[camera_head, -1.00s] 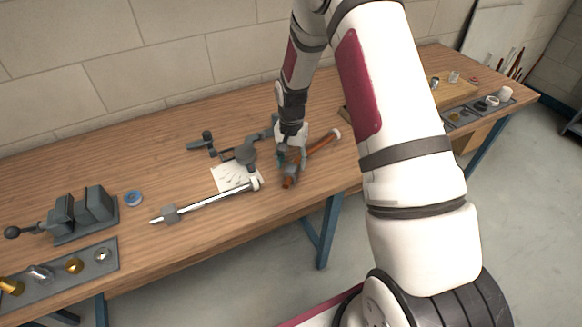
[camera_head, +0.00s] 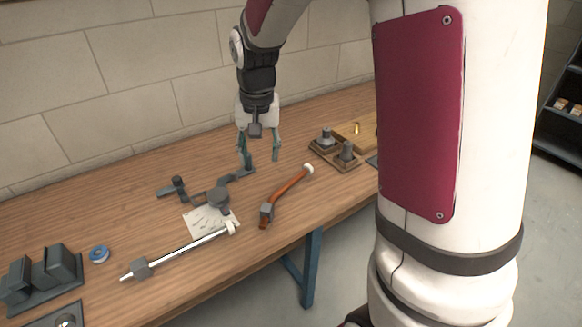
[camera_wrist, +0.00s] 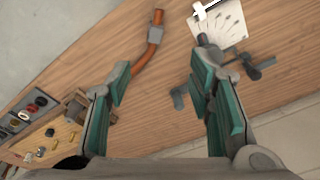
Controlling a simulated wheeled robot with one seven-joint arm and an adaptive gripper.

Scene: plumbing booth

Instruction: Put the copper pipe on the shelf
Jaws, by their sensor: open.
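The copper pipe (camera_head: 288,189) lies on the workbench, bent, with a white piece at its far end and a grey piece near its lower end. In the wrist view the bent pipe (camera_wrist: 152,48) lies beyond the fingertips, nearer the left finger. My gripper (camera_head: 261,157) is open and empty, raised above the bench behind the pipe and apart from it. Its spread green-padded fingers (camera_wrist: 158,85) also show in the wrist view. A dark shelf unit (camera_head: 560,125) stands at the far right edge, partly cut off.
A chrome rod with a grey block (camera_head: 185,250) lies left of the pipe. A grey bending tool (camera_head: 218,197) and a paper sheet (camera_head: 200,224) lie behind the rod. Wooden blocks with grey fittings (camera_head: 335,157) stand to the right. A blue tape roll (camera_head: 99,254) lies left.

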